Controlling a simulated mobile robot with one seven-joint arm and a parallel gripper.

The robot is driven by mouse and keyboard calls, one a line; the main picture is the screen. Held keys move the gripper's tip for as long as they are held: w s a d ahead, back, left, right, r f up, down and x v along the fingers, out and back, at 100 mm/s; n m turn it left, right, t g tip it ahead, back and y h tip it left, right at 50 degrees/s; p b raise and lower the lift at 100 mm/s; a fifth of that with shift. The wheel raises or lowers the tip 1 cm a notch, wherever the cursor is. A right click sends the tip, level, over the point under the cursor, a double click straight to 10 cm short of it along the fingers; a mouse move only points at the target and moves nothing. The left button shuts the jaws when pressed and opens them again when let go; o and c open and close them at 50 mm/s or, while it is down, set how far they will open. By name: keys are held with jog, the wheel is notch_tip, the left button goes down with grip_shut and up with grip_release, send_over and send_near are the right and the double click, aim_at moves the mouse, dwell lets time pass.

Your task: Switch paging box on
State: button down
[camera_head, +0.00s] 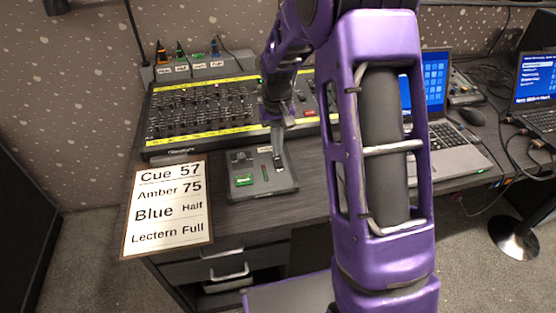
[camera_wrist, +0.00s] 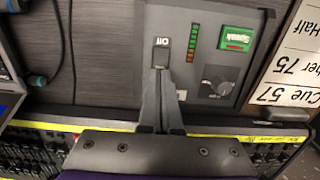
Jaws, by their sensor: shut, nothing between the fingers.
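The paging box (camera_head: 262,190) is a dark grey box on the desk in front of the mixing console. In the wrist view the box (camera_wrist: 222,102) appears upside down, with a green Speak button (camera_wrist: 237,40), an LED strip (camera_wrist: 204,70), a round knob (camera_wrist: 219,83) and a small black switch (camera_wrist: 163,56) beside white lettering. I cannot tell the switch's position. My gripper (camera_head: 278,157) points down over the box's right part. In the wrist view my gripper (camera_wrist: 162,74) is shut and empty, its tips at the switch's near edge. I cannot tell whether they touch.
The lighting console (camera_head: 200,115) stands behind the box. A cue sign (camera_head: 167,207) stands at its left. A laptop (camera_head: 455,150) and mouse (camera_head: 472,116) are to the right. Cables (camera_wrist: 67,50) lie left of the box in the wrist view.

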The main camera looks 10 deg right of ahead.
aim_at(277, 157)
jog(key=shift+f, duration=0.85)
dwell(0.3)
jog(key=shift+r+p, duration=2.6)
jog(key=shift+r, duration=1)
